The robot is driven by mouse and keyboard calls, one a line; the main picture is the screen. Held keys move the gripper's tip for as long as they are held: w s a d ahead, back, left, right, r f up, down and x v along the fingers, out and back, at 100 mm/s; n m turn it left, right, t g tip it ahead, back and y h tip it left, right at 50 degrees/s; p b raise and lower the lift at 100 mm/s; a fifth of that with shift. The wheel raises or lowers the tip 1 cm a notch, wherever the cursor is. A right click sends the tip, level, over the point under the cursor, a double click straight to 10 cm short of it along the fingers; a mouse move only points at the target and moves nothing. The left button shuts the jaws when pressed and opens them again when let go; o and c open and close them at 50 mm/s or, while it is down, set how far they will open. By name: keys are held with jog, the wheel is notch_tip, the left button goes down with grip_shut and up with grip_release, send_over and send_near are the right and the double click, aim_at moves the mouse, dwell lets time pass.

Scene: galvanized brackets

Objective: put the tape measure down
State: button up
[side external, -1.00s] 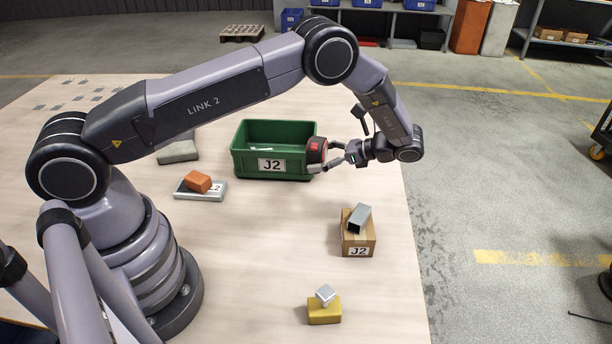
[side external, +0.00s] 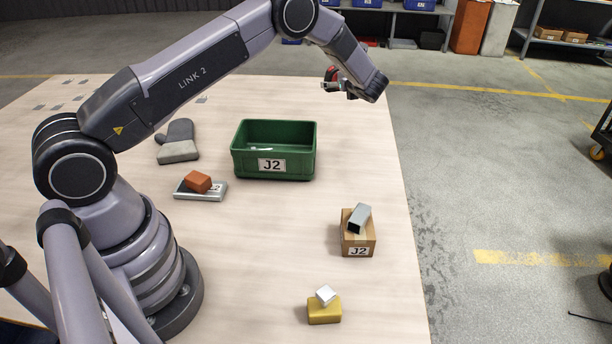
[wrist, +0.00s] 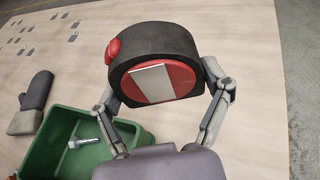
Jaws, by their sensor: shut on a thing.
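The tape measure (wrist: 155,65) is black with red sides and a pale label, large in the middle of the wrist view. My gripper (wrist: 165,88) is shut on it, one finger on each side. In the side external view my gripper (side external: 336,86) is at the far end of the table, beyond the green bin. The red of the tape measure (side external: 331,74) shows there, small and partly hidden by the gripper. It appears held above the table; the height of the gap is hard to tell.
A green bin (side external: 273,172) marked J2 stands mid-table with a metal part (wrist: 84,142) inside. A grey mitt (side external: 178,145), an orange block (side external: 198,182) on a tray, a cardboard box (side external: 358,246) with a metal tube, and a yellow block (side external: 324,313) lie around. The far table is largely clear.

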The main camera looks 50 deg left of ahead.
aim_at(335, 147)
notch_tip(335, 147, down, 19)
jog(key=shift+r, duration=0.15)
dwell(0.5)
jog(key=o, duration=1)
jog(key=shift+f, duration=0.2)
jog(key=shift+c, duration=0.2)
